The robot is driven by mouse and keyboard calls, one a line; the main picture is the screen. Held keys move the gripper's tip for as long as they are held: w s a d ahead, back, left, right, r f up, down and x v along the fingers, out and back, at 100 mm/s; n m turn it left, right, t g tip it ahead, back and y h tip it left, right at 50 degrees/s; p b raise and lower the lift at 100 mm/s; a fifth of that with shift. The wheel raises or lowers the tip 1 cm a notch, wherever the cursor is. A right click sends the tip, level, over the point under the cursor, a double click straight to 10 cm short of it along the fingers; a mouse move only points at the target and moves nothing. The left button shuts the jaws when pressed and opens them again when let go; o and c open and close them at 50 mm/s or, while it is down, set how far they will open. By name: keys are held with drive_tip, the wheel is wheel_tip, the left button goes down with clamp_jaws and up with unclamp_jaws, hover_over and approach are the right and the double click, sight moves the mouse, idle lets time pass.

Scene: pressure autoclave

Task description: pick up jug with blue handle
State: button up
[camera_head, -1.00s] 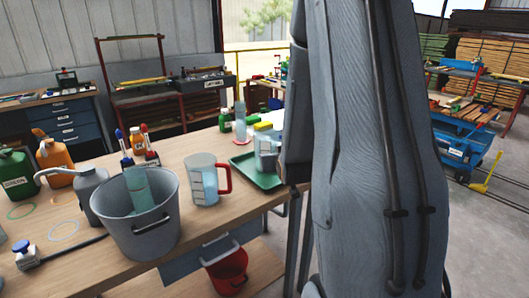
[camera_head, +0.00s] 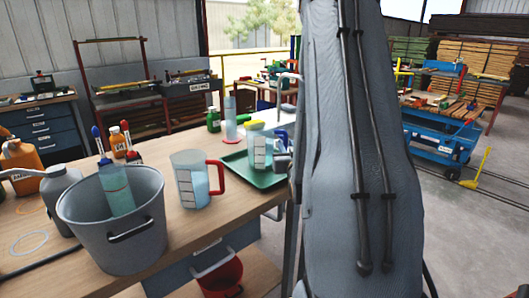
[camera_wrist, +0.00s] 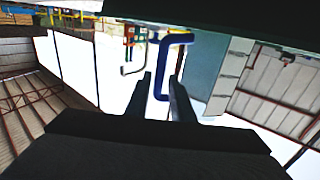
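The clear jug with the blue handle (camera_head: 260,153) stands on the green tray (camera_head: 240,171) at the right end of the bench. Its blue handle (camera_head: 281,139) faces right, toward my arm. In the wrist view the blue handle (camera_wrist: 178,39) hangs between the two dark fingers of my gripper (camera_wrist: 160,76), and the jug body (camera_wrist: 222,68) is to the right. The fingers are apart, with narrow gaps beside the handle, so my gripper looks open around it. In the head view my arm hides most of the gripper.
A jug with a red handle (camera_head: 192,180) and a grey bucket (camera_head: 115,225) holding a cylinder (camera_head: 117,190) stand left of the tray. A tall cylinder (camera_head: 230,118) and a green bottle (camera_head: 213,120) stand behind it. A red bucket (camera_head: 222,277) is below the bench.

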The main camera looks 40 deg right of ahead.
drive_tip(key=p+x, duration=0.2)
drive_tip(key=x, duration=0.5)
drive_tip(key=shift+r, duration=0.15)
drive_tip(key=shift+s, duration=0.1)
clamp_jaws()
